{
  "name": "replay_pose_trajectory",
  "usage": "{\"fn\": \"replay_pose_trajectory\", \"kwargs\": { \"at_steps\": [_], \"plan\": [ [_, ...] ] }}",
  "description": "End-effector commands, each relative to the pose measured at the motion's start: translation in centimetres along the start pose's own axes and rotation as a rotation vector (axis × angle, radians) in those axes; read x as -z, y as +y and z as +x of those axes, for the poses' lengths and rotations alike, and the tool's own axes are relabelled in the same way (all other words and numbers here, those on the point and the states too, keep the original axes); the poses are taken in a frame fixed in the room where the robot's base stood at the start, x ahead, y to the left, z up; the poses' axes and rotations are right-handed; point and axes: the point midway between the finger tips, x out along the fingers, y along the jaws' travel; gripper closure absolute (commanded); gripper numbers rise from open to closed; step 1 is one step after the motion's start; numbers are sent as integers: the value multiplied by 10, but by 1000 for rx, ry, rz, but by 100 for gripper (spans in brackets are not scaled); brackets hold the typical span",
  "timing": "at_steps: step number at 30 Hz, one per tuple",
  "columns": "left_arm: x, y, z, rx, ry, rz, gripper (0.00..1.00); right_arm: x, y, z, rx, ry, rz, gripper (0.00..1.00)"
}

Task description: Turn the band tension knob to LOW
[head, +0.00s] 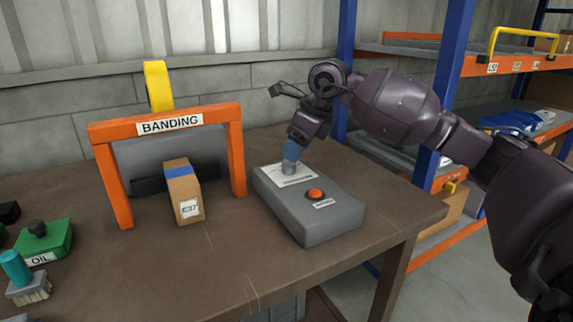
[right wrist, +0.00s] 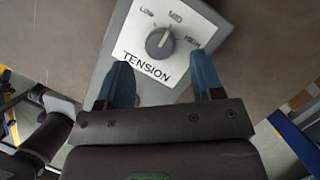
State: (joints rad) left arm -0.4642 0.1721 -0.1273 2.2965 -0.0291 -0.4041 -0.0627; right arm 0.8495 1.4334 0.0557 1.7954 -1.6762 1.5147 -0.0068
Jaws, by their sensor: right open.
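The tension knob (right wrist: 159,43) is a small grey dial on a white plate marked LOW, MID, HIGH and TENSION (right wrist: 146,67). Its dark pointer line appears to aim toward MID. In the head view the knob (head: 290,168) stands on the grey control box (head: 325,222), just under my right gripper (head: 291,153). In the right wrist view my right gripper (right wrist: 161,62) is open, with its two blue fingers apart and the knob beyond their tips, between their lines. It does not appear to grip the knob. My left gripper is not in view.
An orange button (head: 315,194) sits on the same box, near the knob. An orange BANDING frame (head: 236,150) with a cardboard box (head: 184,195) stands to the left. Shelving stands behind my right arm.

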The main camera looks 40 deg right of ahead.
Motion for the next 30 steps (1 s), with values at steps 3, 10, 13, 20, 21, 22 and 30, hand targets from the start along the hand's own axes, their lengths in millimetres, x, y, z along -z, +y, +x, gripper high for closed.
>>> {"fn": "replay_pose_trajectory", "kwargs": {
  "at_steps": [3,10,13,20,21,22,30],
  "plan": [
    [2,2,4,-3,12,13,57,1,0,23,-4,4,1,39],
    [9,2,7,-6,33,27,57,0,0,41,-2,0,0,39],
    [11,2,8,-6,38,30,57,0,0,42,-1,-1,0,39],
    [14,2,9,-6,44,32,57,-1,0,42,0,-3,-1,39],
    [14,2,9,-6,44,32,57,-1,0,42,0,-3,-1,39],
    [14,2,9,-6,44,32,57,0,0,42,0,-3,-1,44],
    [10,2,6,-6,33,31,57,0,0,42,0,-2,0,85]
  ]
}}
